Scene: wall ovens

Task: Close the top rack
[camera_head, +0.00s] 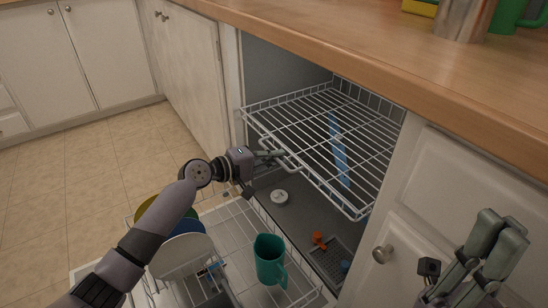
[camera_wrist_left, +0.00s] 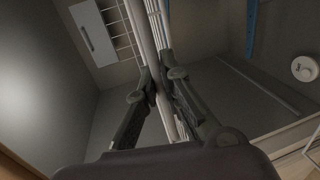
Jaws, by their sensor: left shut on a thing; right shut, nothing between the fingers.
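The top rack (camera_head: 335,130) is a white wire rack inside the dishwasher, with its front edge sticking out of the opening under the counter. My left gripper (camera_head: 277,154) is at the rack's front left part and is shut on its front rail. In the left wrist view, the fingers of my left gripper (camera_wrist_left: 160,80) close around a white bar of the top rack (camera_wrist_left: 141,30). My right gripper (camera_head: 501,224) is shut and empty at the lower right, in front of the cabinet and apart from the rack.
The lower rack (camera_head: 226,232) is out below, holding plates (camera_head: 182,255) and a teal mug (camera_head: 269,260). A wooden counter (camera_head: 400,62) overhangs the opening. A white cabinet (camera_head: 445,190) with a knob stands at right. Tiled floor (camera_head: 95,150) is clear at left.

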